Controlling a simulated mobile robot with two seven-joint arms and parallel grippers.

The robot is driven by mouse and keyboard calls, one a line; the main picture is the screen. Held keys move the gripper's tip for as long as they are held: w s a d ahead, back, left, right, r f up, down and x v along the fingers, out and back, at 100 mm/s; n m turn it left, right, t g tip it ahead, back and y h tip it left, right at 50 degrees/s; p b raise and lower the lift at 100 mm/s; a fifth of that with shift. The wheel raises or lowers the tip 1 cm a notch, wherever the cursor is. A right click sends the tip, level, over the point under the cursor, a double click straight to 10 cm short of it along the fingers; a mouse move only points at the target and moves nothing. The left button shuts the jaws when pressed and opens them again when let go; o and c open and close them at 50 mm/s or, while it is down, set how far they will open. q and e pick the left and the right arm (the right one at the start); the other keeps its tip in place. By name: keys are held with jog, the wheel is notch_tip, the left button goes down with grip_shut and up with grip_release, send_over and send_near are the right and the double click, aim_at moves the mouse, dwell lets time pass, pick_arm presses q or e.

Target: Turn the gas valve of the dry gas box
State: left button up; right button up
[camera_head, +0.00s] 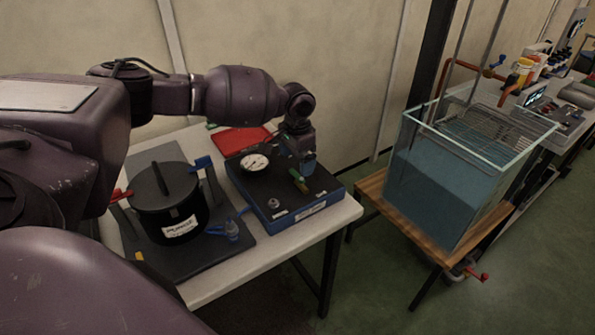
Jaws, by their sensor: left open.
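The dry gas box (325,197) is a low dark box with a blue lower edge, on the right end of the white table. Its top carries a round white dial gauge (255,162), a small grey fitting (273,203) and a green-and-yellow handle (299,183), which looks like the gas valve. My left arm reaches in from the left, and my left gripper (305,167) points down just above and behind the handle. It is open. Whether its fingers touch the handle cannot be told. My right gripper is not in view.
A black pot labelled PURGE (167,204) with red and blue clamps stands on a dark board left of the box. A red sheet (238,140) lies behind. A glass water tank (440,190) stands on a wooden stand (373,188) to the right, across a gap.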

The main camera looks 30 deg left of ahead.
aim_at(297, 174)
pick_arm(q)
notch_tip(297, 174, down, 4)
jog(key=shift+r, duration=0.25)
jog(key=shift+f, duration=0.45)
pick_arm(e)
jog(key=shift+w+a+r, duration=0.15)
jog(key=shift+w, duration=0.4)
pick_arm(q)
jog(key=c, duration=0.9)
jog(key=shift+c, duration=0.2)
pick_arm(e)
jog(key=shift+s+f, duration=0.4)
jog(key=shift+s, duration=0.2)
